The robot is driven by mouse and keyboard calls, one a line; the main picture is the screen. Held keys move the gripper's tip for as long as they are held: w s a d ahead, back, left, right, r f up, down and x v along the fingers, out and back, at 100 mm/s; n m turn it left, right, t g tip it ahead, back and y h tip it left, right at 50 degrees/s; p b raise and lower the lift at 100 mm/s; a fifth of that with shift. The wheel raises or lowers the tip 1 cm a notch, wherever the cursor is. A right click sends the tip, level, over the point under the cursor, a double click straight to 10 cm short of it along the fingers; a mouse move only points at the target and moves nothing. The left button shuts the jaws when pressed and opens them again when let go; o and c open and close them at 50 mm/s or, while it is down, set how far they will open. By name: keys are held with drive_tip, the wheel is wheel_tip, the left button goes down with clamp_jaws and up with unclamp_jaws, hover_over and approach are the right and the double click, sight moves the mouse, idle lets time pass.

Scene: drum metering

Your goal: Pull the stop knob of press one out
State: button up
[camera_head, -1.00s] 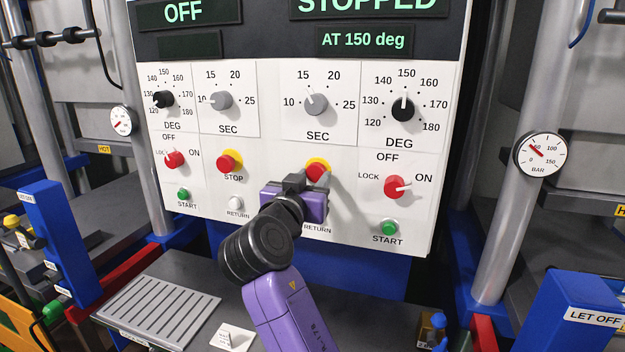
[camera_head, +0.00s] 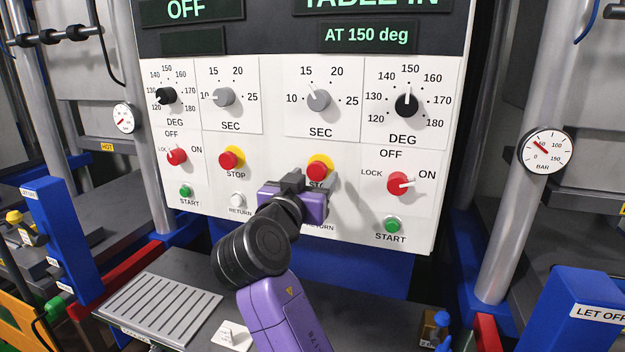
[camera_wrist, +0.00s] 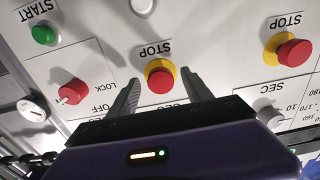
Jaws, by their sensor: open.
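Two red stop knobs on yellow collars sit on the white panel. The right one (camera_head: 317,170) is just beyond my gripper (camera_head: 303,178) in the head view. The left one (camera_head: 229,160) is clear of it. In the wrist view, which is upside down, the right stop knob (camera_wrist: 160,78) appears between the two spread fingers of my open gripper (camera_wrist: 160,84). I cannot tell whether the fingers touch it. The left stop knob (camera_wrist: 293,52) is at the right there. The pictures do not show which knob belongs to press one.
The right display (camera_head: 375,6) reads "TABLE IN" and "AT 150 deg"; the left display (camera_head: 190,10) reads "OFF". A red selector (camera_head: 398,184) and green start button (camera_head: 391,225) are right of my gripper. A slatted grey table (camera_head: 160,308) lies below left.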

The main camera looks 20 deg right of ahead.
drive_tip(key=shift+a, duration=0.1)
drive_tip(key=b+v, duration=0.1)
drive_tip(key=v, duration=0.6)
drive_tip(key=shift+s, duration=0.3)
drive_tip(key=shift+a, duration=0.2)
